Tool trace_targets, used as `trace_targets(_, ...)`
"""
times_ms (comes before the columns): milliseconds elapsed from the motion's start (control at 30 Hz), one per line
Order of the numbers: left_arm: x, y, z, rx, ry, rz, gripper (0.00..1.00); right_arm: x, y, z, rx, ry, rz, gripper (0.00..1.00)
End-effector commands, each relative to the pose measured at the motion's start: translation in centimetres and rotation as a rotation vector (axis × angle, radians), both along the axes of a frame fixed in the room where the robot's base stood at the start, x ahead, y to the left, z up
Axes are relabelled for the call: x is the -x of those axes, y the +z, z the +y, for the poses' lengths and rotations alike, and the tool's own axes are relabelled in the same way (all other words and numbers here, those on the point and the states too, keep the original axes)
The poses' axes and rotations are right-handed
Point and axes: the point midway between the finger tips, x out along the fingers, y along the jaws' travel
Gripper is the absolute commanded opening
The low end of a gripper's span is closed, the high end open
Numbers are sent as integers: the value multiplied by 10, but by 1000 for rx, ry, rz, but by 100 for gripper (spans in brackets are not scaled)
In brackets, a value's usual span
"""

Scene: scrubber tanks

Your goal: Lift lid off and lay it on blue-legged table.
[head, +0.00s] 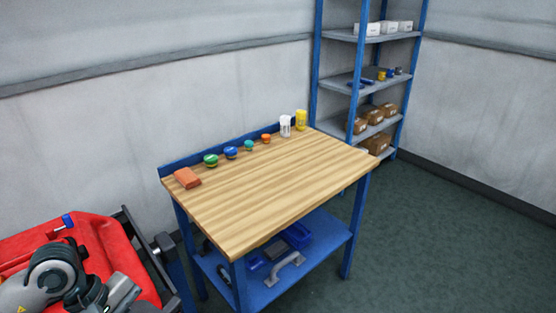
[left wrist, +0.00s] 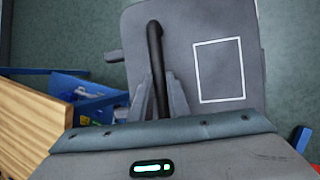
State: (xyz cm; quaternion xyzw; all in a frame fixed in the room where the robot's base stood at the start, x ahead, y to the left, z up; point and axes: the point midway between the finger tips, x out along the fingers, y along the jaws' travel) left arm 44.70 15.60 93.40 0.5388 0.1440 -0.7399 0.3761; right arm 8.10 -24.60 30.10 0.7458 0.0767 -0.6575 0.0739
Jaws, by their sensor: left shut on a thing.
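The blue-legged table (head: 270,185) has a striped wooden top and stands in the middle of the head view. A corner of its top also shows at the left of the left wrist view (left wrist: 30,120). The grey lid (left wrist: 220,28) has a black bar handle (left wrist: 155,45) and a white rectangle outline. My left gripper (left wrist: 159,85) is shut on the handle. Floor shows around the lid, to the right of the tabletop in that view. The head view does not show the lid or the gripper's fingertips clearly. My right gripper is not in view.
A red brick-like block (head: 187,178), several small coloured jars and two bottles (head: 301,120) line the table's back edge. The middle and front of the top are bare. A red scrubber (head: 105,245) stands at lower left. A blue shelf rack (head: 372,80) stands behind.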

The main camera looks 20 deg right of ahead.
Motion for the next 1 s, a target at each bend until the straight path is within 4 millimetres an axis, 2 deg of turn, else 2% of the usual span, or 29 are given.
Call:
trace_targets(300,15,-46,29,-4,-464,2,0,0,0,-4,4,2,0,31)
trace_targets(500,22,-64,43,-1,-660,-2,0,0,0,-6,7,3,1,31)
trace_targets(700,26,-70,48,0,-730,-3,0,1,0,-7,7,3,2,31)
trace_targets(1000,26,-70,48,0,-733,-3,0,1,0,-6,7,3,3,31)
